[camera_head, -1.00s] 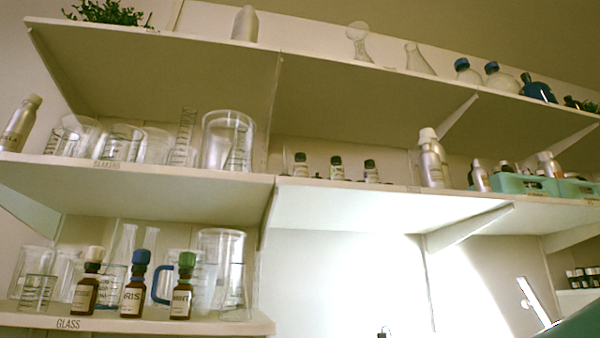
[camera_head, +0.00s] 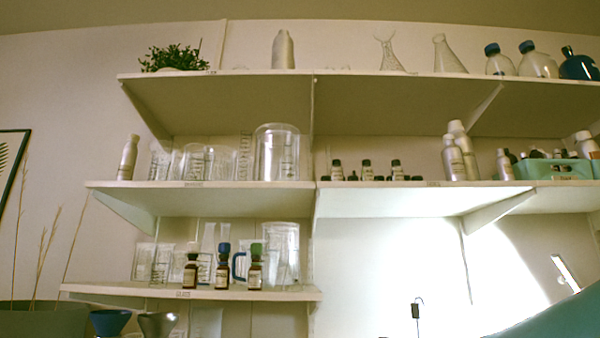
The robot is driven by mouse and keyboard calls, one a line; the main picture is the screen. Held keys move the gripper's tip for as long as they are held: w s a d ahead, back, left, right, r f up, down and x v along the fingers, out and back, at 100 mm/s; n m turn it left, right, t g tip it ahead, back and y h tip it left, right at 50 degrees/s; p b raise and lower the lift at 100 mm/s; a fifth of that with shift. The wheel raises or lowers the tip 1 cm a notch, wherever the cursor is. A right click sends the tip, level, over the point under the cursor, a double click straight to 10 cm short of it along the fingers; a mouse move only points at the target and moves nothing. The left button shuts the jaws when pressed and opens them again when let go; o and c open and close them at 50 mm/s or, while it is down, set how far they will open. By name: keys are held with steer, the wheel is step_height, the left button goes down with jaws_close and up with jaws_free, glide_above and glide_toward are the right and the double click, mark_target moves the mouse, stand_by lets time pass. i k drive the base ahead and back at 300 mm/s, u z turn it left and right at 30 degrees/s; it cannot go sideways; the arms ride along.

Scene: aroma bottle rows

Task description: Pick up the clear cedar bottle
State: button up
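Three small brown bottles stand in a row near the front edge of the lower left shelf (camera_head: 270,295). The left bottle (camera_head: 190,271) has a dark cap with a pale top. The middle bottle (camera_head: 222,268) has a blue top and the right bottle (camera_head: 255,268) a green top. Their labels are too small to read now, so I cannot tell which is cedar; the pale-topped one is the only one without a coloured top. My gripper is not in view.
Glass beakers and a blue-handled mug (camera_head: 239,266) stand close behind the bottles. A shelf (camera_head: 200,184) with more beakers (camera_head: 277,155) hangs above. Small dark bottles (camera_head: 367,170) stand on the middle right shelf. A blue funnel-shaped cup (camera_head: 110,322) is at lower left.

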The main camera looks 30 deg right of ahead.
mark_target(336, 174)
steer(key=u, duration=0.55)
steer(key=i, duration=0.65)
steer(key=z, duration=1.3)
